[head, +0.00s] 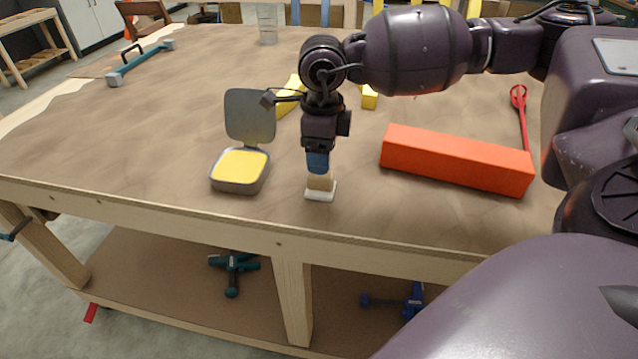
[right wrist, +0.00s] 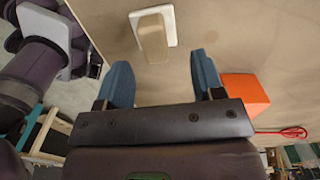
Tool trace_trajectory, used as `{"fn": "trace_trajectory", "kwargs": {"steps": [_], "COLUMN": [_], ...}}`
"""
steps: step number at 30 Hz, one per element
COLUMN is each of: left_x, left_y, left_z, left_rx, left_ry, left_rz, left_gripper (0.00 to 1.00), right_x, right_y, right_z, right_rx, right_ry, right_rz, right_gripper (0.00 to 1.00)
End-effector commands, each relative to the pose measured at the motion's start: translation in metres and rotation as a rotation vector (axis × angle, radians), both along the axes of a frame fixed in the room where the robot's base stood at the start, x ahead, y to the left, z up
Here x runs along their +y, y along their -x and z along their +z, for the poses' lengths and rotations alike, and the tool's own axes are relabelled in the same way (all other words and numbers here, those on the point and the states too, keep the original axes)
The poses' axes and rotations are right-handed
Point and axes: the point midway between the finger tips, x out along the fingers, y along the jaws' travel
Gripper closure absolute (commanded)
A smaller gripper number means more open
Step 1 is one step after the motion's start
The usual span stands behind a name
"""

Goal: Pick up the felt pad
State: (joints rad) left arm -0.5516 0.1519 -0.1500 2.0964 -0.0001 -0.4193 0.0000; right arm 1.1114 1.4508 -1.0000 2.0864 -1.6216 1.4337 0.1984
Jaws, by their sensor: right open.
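The felt pad (head: 319,194) looks like a flat white pad with a tan block on top, lying near the table's front edge. In the right wrist view its white base (right wrist: 171,22) and tan block (right wrist: 152,38) show just beyond the fingers. My right gripper (head: 318,163) points down directly above the block, its blue fingers overlapping the block's top in the head view. In the right wrist view (right wrist: 161,72) the fingers are apart, with nothing between them. I cannot tell whether they touch the block. My left gripper is not in view.
An open tin (head: 240,186) with a yellow filling stands left of the pad, its lid (head: 250,115) raised. An orange block (head: 455,160) lies to the right, with a red tool (head: 521,110) behind it. Yellow pieces (head: 369,98) lie behind my gripper. The table's left side is mostly clear.

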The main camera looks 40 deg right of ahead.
Motion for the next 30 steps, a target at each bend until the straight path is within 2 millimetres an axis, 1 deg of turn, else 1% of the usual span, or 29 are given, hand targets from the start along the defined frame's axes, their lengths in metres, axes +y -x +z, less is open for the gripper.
{"fn": "trace_trajectory", "kwargs": {"steps": [1,5,8,16,19,25,30], "left_x": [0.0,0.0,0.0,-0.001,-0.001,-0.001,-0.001], "left_y": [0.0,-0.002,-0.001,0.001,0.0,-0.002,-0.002], "left_z": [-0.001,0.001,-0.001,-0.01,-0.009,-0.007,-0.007], "left_rx": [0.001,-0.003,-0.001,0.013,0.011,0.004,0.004], "left_ry": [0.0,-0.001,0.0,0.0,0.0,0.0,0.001], "left_rz": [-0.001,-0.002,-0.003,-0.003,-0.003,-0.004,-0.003], "left_gripper": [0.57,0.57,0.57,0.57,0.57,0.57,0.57], "right_x": [0.0,0.001,0.002,0.006,0.006,0.006,0.006], "right_y": [0.0,0.0,0.002,0.005,0.005,0.004,0.004], "right_z": [-0.006,-0.011,-0.019,-0.056,-0.06,-0.059,-0.059], "right_rx": [0.001,-0.001,0.001,0.003,0.001,-0.002,-0.002], "right_ry": [0.0,0.0,-0.001,-0.002,-0.002,-0.001,-0.001], "right_rz": [0.001,0.001,0.002,0.0,0.0,0.0,0.0], "right_gripper": [0.38,0.38,0.38,0.38,0.38,0.38,0.64]}}
